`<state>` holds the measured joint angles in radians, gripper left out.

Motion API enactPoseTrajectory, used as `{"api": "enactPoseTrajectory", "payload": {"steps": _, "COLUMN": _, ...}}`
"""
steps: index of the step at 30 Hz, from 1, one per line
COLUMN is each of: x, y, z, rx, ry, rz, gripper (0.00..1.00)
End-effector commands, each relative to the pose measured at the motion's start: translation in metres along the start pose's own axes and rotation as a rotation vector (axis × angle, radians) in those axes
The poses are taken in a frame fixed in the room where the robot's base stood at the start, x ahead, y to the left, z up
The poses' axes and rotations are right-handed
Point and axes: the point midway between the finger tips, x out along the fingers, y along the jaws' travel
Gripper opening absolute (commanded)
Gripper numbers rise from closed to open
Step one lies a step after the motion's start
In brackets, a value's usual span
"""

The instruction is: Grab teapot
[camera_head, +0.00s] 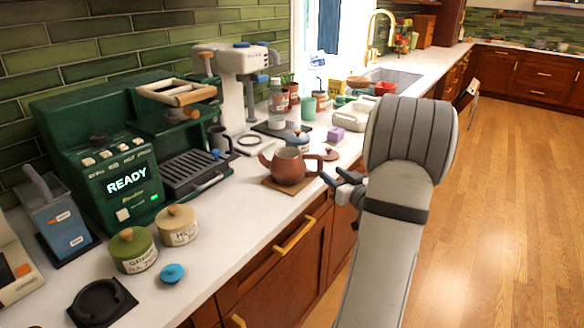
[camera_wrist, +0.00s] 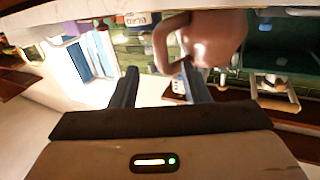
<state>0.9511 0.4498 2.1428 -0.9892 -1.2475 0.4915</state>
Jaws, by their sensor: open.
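The reddish-brown teapot (camera_head: 288,167) stands upright, without its lid, on a brown wooden board (camera_head: 272,184) on the white counter. Its spout points left and its handle points right. My gripper (camera_head: 337,180) is just right of the handle, with its jaws apart and empty. The wrist view appears upside down. There the teapot (camera_wrist: 218,42) fills the upper middle, and its handle lies between and beyond the fingertips of my gripper (camera_wrist: 160,72). I cannot tell if a finger touches the handle. A reddish-brown lid (camera_head: 328,155) lies behind the handle.
A green coffee machine (camera_head: 105,175) reading READY stands left of the teapot. A green canister (camera_head: 133,251) and a beige canister (camera_head: 178,226) stand in front of it. A purple block (camera_head: 337,134) and several jars lie farther back. The counter's front edge runs close to the teapot.

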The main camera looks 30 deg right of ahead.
Motion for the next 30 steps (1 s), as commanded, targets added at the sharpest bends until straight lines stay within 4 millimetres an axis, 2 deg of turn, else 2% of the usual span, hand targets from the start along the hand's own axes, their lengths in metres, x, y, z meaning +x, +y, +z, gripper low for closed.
{"api": "enactPoseTrajectory", "payload": {"steps": 9, "x": 0.043, "y": -0.003, "z": -0.002, "rx": 0.0, "ry": 0.0, "rz": 0.0, "gripper": 0.42}}
{"api": "enactPoseTrajectory", "payload": {"steps": 17, "x": 0.047, "y": -0.002, "z": -0.002, "rx": 0.0, "ry": -0.001, "rz": 0.002, "gripper": 0.41}}
{"api": "enactPoseTrajectory", "payload": {"steps": 30, "x": 0.046, "y": -0.001, "z": -0.002, "rx": 0.0, "ry": -0.001, "rz": 0.003, "gripper": 0.05}}
